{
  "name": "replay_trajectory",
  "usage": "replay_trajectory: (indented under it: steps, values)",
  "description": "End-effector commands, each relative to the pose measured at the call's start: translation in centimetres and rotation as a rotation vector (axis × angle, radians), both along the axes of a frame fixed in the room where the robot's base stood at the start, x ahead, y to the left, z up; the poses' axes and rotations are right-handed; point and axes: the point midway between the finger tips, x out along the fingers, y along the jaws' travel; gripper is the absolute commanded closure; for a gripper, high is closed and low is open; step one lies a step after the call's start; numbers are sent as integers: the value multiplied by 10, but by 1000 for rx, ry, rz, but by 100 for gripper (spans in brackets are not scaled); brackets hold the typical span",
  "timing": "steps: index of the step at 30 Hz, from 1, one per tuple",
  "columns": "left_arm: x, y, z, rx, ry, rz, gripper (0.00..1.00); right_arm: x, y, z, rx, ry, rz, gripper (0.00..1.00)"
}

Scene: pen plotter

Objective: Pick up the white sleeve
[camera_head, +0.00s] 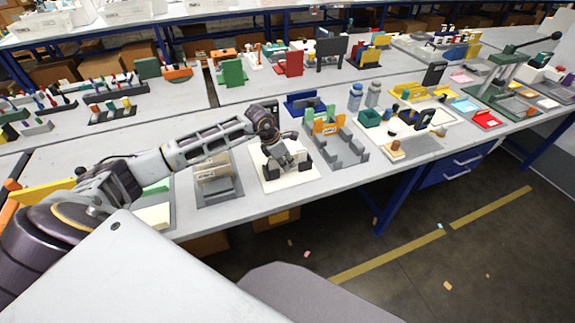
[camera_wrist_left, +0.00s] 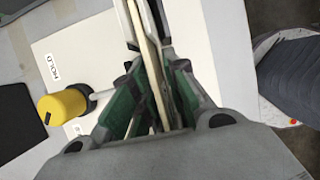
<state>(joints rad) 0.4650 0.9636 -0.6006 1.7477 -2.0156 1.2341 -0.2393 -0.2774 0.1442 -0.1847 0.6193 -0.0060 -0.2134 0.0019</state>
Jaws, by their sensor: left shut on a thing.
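My left gripper (camera_head: 283,160) is over a white plate (camera_head: 302,183) at the front edge of the bench, and its fingers point down. In the left wrist view, its green-padded fingers (camera_wrist_left: 153,78) are closed on a thin, upright cream-white piece, which looks like the white sleeve (camera_wrist_left: 147,45), seen edge-on. The fingers hide its lower part. I cannot tell whether it touches the plate. In the head view the gripper hides the sleeve. My right gripper is not in view.
A yellow knob (camera_wrist_left: 62,105) on a rod stands beside the fingers, near a "HOLD" label. A grey stand with a beige roll (camera_head: 213,170) is left of the plate. A grey fixture with orange and green parts (camera_head: 335,140) is close on the right.

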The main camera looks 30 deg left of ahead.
Motion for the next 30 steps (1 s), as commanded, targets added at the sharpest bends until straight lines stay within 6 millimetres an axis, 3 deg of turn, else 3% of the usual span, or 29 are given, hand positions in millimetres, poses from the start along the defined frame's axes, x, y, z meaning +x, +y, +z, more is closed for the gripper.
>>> replay_trajectory:
  steps: [11, 30]
  values:
    - [1, 1, 13, 1, -4, 0, 100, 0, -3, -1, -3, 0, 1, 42]
    - [1, 0, 94, 0, -3, 1, 100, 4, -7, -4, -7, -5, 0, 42]
